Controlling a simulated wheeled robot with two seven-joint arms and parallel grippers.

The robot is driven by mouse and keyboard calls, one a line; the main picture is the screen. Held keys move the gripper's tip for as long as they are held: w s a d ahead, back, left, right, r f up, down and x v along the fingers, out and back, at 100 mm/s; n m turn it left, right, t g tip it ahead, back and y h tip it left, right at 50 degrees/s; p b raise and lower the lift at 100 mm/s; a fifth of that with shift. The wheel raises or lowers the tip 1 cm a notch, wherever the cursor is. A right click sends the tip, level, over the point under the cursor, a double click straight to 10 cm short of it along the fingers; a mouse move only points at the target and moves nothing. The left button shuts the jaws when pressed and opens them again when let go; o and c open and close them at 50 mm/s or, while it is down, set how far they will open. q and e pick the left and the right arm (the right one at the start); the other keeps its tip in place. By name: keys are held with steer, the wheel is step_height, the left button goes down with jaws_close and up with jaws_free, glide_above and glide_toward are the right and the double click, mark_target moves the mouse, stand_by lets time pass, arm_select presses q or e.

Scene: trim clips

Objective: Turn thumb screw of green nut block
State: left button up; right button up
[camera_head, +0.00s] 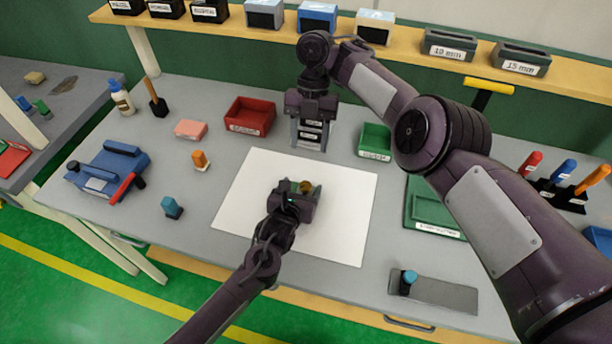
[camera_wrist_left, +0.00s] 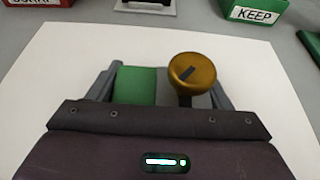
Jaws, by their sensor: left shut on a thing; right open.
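The green nut block (camera_wrist_left: 137,85) sits between the jaws of my left gripper (camera_head: 305,187), over the white sheet at the table's middle. My left gripper is shut on the block. The brass thumb screw (camera_wrist_left: 192,75) stands up at the block's right in the left wrist view, with a dark mark on its round head. In the head view the screw (camera_head: 306,186) is small, and the block is mostly hidden by the gripper. My right gripper (camera_head: 312,135) is open, pointing down behind the sheet, apart from the screw.
A small grey labelled thing shows at the right gripper's fingers. The white sheet (camera_head: 340,215) is otherwise clear. A red bin (camera_head: 250,116) and green KEEP bin (camera_head: 375,141) stand behind it. A blue vise-like fixture (camera_head: 110,165) is left; a grey plate (camera_head: 440,293) is front right.

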mark_target(305, 185)
steer(key=x, duration=1)
steer(key=shift+s+f, duration=0.1)
steer(key=shift+f, duration=0.1)
steer(key=c, duration=1)
steer(key=shift+d+m, duration=0.1)
steer(key=shift+m, duration=0.2)
steer(key=m+y, duration=0.1)
steer(key=m, duration=0.2)
steer(key=shift+d, duration=0.1)
steer(key=shift+a+r+m+t+y, duration=0.15)
steer(key=shift+a+m+t+y, duration=0.3)
steer(key=shift+m, duration=0.45)
steer(key=shift+d+m, duration=0.2)
steer(key=shift+m, duration=0.1)
steer(key=shift+d, duration=0.2)
